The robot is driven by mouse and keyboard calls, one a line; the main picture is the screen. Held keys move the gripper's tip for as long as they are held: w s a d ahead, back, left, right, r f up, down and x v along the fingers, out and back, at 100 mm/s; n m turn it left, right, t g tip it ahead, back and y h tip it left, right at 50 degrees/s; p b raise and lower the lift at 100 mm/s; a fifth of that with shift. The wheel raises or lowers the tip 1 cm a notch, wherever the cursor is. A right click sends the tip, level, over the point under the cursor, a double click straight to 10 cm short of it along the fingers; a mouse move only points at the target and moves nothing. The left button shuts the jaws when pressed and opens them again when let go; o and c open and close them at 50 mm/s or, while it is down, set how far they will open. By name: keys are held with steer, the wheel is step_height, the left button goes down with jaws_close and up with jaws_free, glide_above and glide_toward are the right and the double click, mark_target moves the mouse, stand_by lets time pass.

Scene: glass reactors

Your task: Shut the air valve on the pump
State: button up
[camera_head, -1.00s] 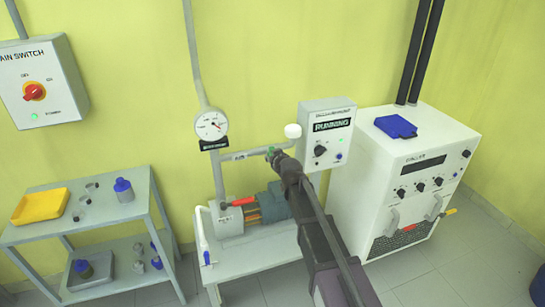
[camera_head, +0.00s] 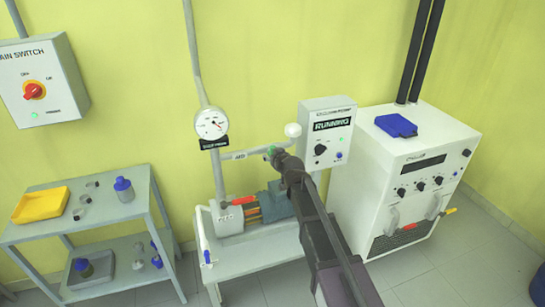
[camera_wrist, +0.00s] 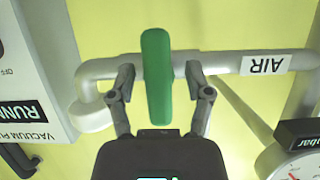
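The air valve's green handle (camera_wrist: 157,76) stands crosswise to the grey pipe marked AIR (camera_wrist: 222,62) in the wrist view. My gripper (camera_wrist: 158,72) is open, with one finger on each side of the handle and a visible gap on both sides. In the head view a small bit of the green handle (camera_head: 272,151) shows at the tip of my gripper (camera_head: 279,157), which hides most of it. The vacuum pump (camera_head: 254,211) sits on a low bench below the pipe.
The pump's control box (camera_head: 327,140) reads RUNNING, close right of my gripper. A dial gauge (camera_head: 211,123) stands left of the valve. The chiller (camera_head: 415,170) is at the right. A shelf cart (camera_head: 150,205) with bottles and a yellow tray (camera_head: 40,204) is at the left.

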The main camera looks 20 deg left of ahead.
steer(key=shift+n, duration=0.5)
stand_by(0.3)
steer(key=shift+n+t+h+b, duration=0.3)
steer(key=shift+n+t+h, duration=0.35)
steer(key=shift+n, duration=0.35)
steer(key=shift+n+t+h+b, duration=0.75)
steer(key=shift+n+b, duration=0.05)
steer(key=shift+n, duration=0.9)
steer(key=shift+n+t+h+b, duration=0.5)
steer(key=shift+n+t+b, duration=0.6)
steer(key=shift+n, duration=0.6)
steer(key=shift+n+t+b, duration=0.7)
steer(key=shift+n+b, duration=0.7)
steer(key=shift+n, duration=0.5)
steer(key=v, duration=1.3)
steer(key=d+f+m+g+h+p, duration=0.1)
steer(key=d+f+m+g+h, duration=0.1)
steer(key=d, duration=0.6)
steer(key=d+f+m+g+h+p, duration=0.1)
steer(key=d+f+m+g+h, duration=0.1)
steer(key=d+m, duration=0.4)
steer(key=d+f+m+g+h, duration=0.3)
steer(key=d+m+h, duration=0.1)
steer(key=d, duration=0.8)
steer(key=shift+m+h+p, duration=0.3)
steer(key=shift+m+p, duration=0.1)
